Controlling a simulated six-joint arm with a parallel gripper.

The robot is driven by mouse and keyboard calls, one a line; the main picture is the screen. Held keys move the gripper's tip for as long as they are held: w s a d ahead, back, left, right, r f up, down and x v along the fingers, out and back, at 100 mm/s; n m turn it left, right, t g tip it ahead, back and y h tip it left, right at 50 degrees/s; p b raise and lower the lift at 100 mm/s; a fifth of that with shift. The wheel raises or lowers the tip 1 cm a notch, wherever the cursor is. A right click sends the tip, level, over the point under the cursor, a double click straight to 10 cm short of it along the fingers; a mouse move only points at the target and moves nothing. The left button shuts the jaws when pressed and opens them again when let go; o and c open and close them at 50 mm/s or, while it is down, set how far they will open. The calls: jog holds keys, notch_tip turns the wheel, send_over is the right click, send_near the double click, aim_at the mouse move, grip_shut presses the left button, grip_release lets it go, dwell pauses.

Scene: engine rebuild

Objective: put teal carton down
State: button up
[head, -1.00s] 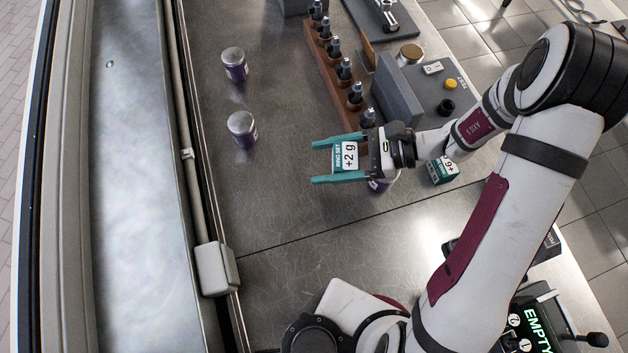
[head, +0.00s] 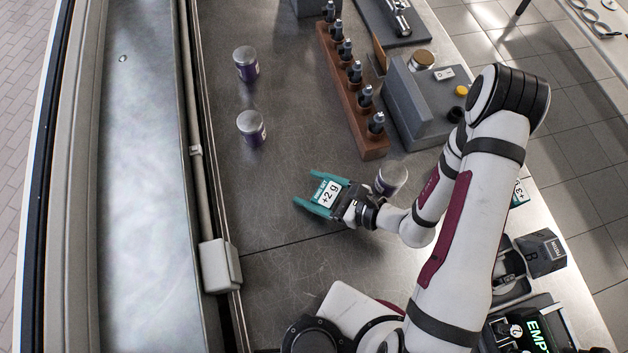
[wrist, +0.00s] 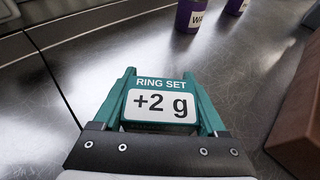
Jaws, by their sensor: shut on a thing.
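The teal carton (head: 328,193), labelled "RING SET +2 g", is between the jaws of my gripper (head: 309,191). The gripper's fingers are teal too and are shut on the carton's two sides. In the wrist view the carton (wrist: 160,108) sits squarely between the fingers, label up toward the camera. The gripper is low over the steel bench (head: 285,215), near a seam. I cannot tell whether the carton touches the bench.
A purple can (head: 391,179) stands close beside my wrist. Two more purple cans, (head: 246,65) and (head: 251,129), stand farther back left. A wooden rack (head: 371,142) holds several dark parts. Another teal carton (head: 519,194) shows beyond my arm. Bench left of my gripper is clear.

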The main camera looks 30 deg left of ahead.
jog(key=shift+f, duration=0.2)
jog(key=shift+f, duration=0.1)
jog(key=o, duration=1.3)
